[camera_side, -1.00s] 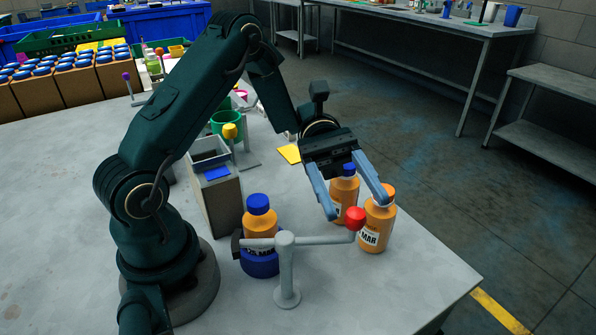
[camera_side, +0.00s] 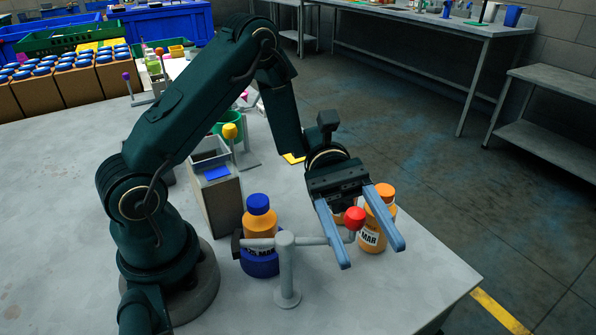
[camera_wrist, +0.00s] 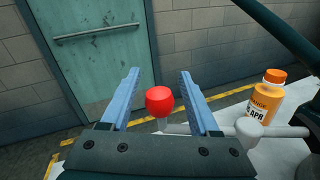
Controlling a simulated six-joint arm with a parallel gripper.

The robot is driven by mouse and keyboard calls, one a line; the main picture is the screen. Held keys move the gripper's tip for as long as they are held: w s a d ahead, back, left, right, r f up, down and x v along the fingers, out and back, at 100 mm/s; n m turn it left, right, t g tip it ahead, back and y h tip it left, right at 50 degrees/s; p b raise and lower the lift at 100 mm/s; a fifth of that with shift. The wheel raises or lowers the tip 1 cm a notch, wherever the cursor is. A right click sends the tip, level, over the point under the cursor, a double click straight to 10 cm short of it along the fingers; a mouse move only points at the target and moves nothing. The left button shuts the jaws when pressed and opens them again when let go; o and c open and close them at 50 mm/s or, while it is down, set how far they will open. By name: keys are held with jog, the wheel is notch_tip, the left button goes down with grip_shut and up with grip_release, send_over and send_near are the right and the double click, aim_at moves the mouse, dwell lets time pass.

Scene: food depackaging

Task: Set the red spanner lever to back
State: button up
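The red spanner lever is a grey bar on a post (camera_side: 287,270) with a red knob (camera_side: 354,218) at its right end. In the wrist view the knob (camera_wrist: 159,101) sits between the fingers, with gaps on both sides. I see no contact.
An orange-capped bottle (camera_side: 373,240) stands close behind my right finger, and another bottle is mostly hidden behind my gripper. A grey box (camera_side: 215,200) stands left of the blue-capped bottle. The table's front right is bare.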

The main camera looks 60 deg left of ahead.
grip_shut()
dwell(1.2)
